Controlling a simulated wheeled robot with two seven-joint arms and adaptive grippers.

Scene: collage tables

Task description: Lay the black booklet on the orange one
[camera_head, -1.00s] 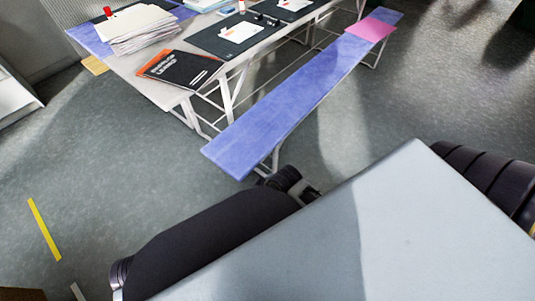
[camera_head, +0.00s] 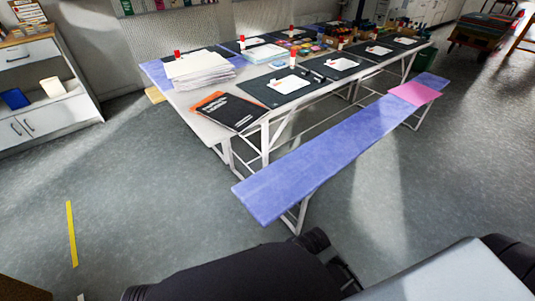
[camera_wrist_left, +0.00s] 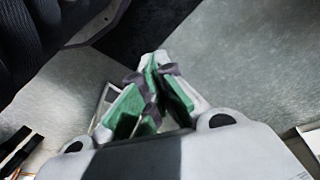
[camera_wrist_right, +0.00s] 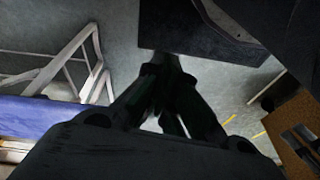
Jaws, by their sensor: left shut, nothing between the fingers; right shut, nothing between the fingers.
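A black booklet (camera_head: 233,113) with pale lettering lies at the near left corner of the long table, in the head view. An orange area (camera_head: 209,102) shows along its far left edge. I cannot tell whether this is a separate orange booklet under it or part of its cover. In the left wrist view my left gripper (camera_wrist_left: 157,62) has green-padded fingers, shut and empty over the grey floor. In the right wrist view my right gripper (camera_wrist_right: 165,68) is dark, shut and empty. Neither wrist view shows the booklet.
The table (camera_head: 190,103) also bears a paper stack (camera_head: 200,70), black mats and small supplies. A blue-purple bench (camera_head: 330,150) with a pink sheet (camera_head: 415,94) runs along its near side. A white cabinet (camera_head: 45,85) stands at left. The floor (camera_head: 150,200) before the table is clear.

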